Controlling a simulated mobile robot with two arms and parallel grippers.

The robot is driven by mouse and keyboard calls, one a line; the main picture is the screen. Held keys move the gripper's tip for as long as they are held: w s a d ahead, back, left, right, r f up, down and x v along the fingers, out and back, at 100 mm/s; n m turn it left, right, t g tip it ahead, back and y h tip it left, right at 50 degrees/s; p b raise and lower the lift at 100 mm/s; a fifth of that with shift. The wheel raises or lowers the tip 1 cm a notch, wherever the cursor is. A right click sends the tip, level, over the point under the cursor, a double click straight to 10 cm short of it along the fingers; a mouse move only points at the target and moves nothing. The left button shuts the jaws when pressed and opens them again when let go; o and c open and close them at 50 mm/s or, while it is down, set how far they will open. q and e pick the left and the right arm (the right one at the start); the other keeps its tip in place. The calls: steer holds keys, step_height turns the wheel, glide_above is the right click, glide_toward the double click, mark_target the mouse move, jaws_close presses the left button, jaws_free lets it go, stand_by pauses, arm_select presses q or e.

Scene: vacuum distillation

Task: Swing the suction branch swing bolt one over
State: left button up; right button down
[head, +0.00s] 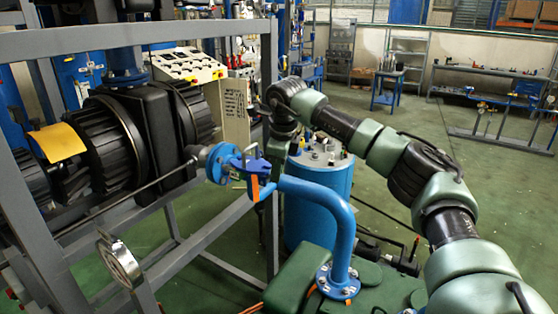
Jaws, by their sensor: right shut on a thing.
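The blue suction branch (335,215) rises from a bolted flange and bends left to a blue flange joint (222,163) beside the black ribbed machine. Blue clamp parts and a thin orange piece (255,188) show at the pipe's open-side end, just right of the joint. My right arm comes in from the right and bends down at the wrist. My right gripper (268,158) is at this end of the pipe, shut on what looks like a swing bolt. The fingers and most of the bolt are too small and covered to make out. My left gripper is out of view.
A grey steel frame (190,245) stands in front of the black machine (115,135). A round gauge (120,262) is at lower left. A blue drum (318,200) stands behind the pipe. Open green floor (390,125) lies behind, with benches and shelves farther back.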

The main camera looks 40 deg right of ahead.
stand_by(0.3)
steer(key=c, duration=1.5)
jaws_free()
steer(key=shift+w+a, duration=0.1)
steer(key=shift+c, duration=0.2)
steer(key=shift+r, duration=0.1)
steer(key=b+v, duration=0.2)
steer(key=v, duration=0.5)
steer(key=shift+r+b, duration=0.3)
steer(key=shift+r, duration=0.05)
